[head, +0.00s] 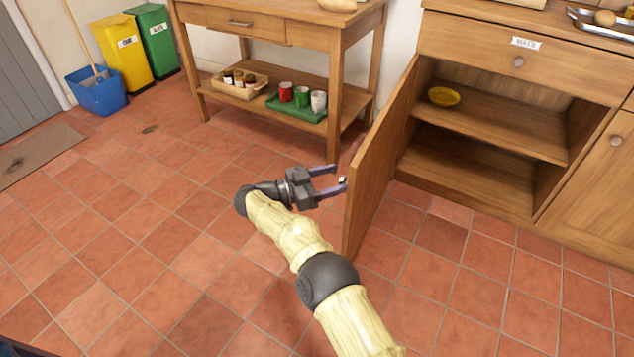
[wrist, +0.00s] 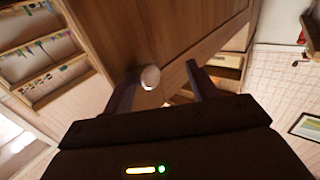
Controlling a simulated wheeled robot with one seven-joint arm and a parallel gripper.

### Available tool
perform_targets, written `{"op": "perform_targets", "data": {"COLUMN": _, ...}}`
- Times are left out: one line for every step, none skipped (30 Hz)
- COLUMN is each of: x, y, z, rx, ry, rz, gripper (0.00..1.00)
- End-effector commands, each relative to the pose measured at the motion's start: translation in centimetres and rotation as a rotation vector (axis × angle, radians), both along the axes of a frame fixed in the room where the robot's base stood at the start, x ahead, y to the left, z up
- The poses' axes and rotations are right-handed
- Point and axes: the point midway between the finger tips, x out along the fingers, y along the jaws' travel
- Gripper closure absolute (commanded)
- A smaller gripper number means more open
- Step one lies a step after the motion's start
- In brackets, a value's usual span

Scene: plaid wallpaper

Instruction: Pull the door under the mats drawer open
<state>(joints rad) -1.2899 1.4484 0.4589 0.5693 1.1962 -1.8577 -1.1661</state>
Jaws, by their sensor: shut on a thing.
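The wooden door (head: 379,158) of the cabinet under the drawer (head: 519,61) labelled MATS stands wide open, swung out to the left. In the wrist view the door (wrist: 190,30) fills the top middle. Its pale round knob (wrist: 150,78) is by the left finger; it shows in the head view as a light spot (head: 343,180). My gripper (head: 331,181) is at the door's outer face near its free edge, shut on the knob. In the wrist view my gripper (wrist: 160,88) has a finger on each side of the knob, with a gap visible on the right.
The open cabinet holds a yellow dish (head: 444,97) on its shelf (head: 500,132). A wooden table (head: 335,60) with a basket (head: 239,86) and a green tray (head: 297,111) of cups stands behind, left of the door.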

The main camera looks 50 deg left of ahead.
Motion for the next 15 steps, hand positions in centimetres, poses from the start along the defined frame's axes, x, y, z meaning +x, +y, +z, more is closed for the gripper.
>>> {"op": "perform_targets", "data": {"x": -0.3, "y": 0.3, "z": 0.6, "rx": 0.005, "ry": -0.009, "rz": 0.004, "gripper": 0.51}}
{"op": "perform_targets", "data": {"x": -0.8, "y": 0.4, "z": 0.6, "rx": 0.006, "ry": -0.008, "rz": 0.004, "gripper": 0.51}}
{"op": "perform_targets", "data": {"x": -1.4, "y": 0.6, "z": 0.6, "rx": 0.006, "ry": -0.007, "rz": 0.003, "gripper": 0.51}}
{"op": "perform_targets", "data": {"x": -1.8, "y": 0.7, "z": 0.4, "rx": 0.006, "ry": -0.006, "rz": 0.003, "gripper": 0.51}}
{"op": "perform_targets", "data": {"x": -2.2, "y": 0.9, "z": 0.3, "rx": 0.004, "ry": -0.006, "rz": 0.004, "gripper": 0.51}}
{"op": "perform_targets", "data": {"x": -2.7, "y": 1.0, "z": 0.3, "rx": 0.005, "ry": -0.005, "rz": 0.003, "gripper": 0.51}}
{"op": "perform_targets", "data": {"x": -3.0, "y": 1.1, "z": 0.2, "rx": 0.005, "ry": -0.004, "rz": 0.004, "gripper": 0.51}}
{"op": "perform_targets", "data": {"x": -3.4, "y": 1.2, "z": 0.2, "rx": 0.004, "ry": -0.004, "rz": 0.004, "gripper": 0.51}}
{"op": "perform_targets", "data": {"x": -3.9, "y": 1.4, "z": 0.1, "rx": 0.003, "ry": -0.002, "rz": 0.003, "gripper": 0.51}}
{"op": "perform_targets", "data": {"x": -4.3, "y": 1.4, "z": 0.1, "rx": 0.003, "ry": -0.002, "rz": 0.002, "gripper": 0.51}}
{"op": "perform_targets", "data": {"x": -4.4, "y": 1.5, "z": -0.2, "rx": 0.004, "ry": -0.003, "rz": 0.002, "gripper": 0.51}}
{"op": "perform_targets", "data": {"x": -4.6, "y": 1.6, "z": -0.4, "rx": 0.004, "ry": -0.003, "rz": 0.001, "gripper": 0.51}}
{"op": "perform_targets", "data": {"x": -4.8, "y": 1.7, "z": -0.5, "rx": 0.004, "ry": -0.003, "rz": 0.001, "gripper": 0.51}}
{"op": "perform_targets", "data": {"x": -5.0, "y": 1.7, "z": -0.5, "rx": 0.004, "ry": -0.003, "rz": 0.001, "gripper": 0.51}}
{"op": "perform_targets", "data": {"x": -5.2, "y": 1.8, "z": -0.5, "rx": 0.003, "ry": -0.002, "rz": 0.000, "gripper": 0.51}}
